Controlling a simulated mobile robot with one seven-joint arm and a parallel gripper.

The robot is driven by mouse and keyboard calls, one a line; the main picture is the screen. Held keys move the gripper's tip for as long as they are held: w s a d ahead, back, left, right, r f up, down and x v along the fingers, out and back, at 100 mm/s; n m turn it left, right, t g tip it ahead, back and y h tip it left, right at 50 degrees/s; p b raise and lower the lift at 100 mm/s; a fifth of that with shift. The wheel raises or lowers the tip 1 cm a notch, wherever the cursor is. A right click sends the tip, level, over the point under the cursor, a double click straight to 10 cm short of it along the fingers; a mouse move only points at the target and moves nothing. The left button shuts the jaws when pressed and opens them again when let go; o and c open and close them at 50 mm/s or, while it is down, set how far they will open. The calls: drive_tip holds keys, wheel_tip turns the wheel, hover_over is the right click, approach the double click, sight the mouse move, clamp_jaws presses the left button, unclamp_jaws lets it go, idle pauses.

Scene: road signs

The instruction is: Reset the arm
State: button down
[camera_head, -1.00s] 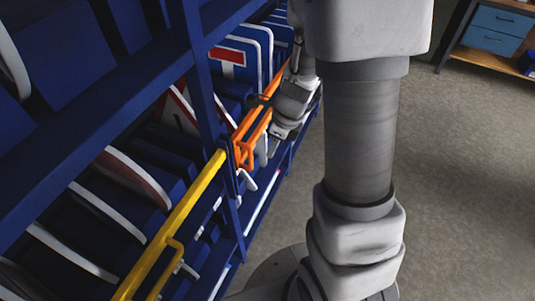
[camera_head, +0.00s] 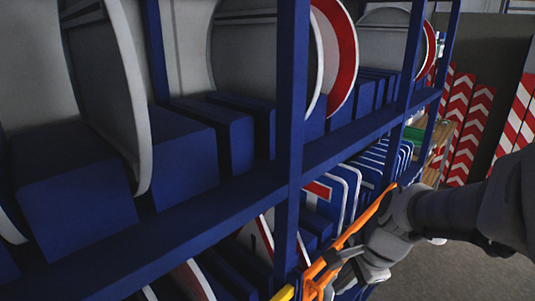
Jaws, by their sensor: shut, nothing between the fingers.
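My arm reaches in from the right edge in the head view. Its grey wrist is beside the blue rack (camera_head: 291,130). My gripper (camera_head: 336,257) is low in the picture, at the orange bar (camera_head: 352,232) along the rack's front. Its dark fingers are small and partly hidden, and nothing shows held in them. I cannot tell whether they touch the bar.
Round signs (camera_head: 340,50) stand on the upper shelf. Blue square signs (camera_head: 335,195) and red-edged triangular signs stand below. A yellow bar (camera_head: 284,293) continues at the bottom. Red-white chevron boards (camera_head: 468,130) stand at the back right. Grey floor (camera_head: 425,275) is open at lower right.

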drive_tip(key=s+r+n+t+h+b, duration=0.2)
drive_tip(key=s+r+n, duration=0.4)
drive_tip(key=s+n, duration=0.4)
drive_tip(key=shift+a+r+n+b, duration=0.2)
drive_tip(key=shift+r+n+b, duration=0.15)
drive_tip(key=shift+n, duration=2.35)
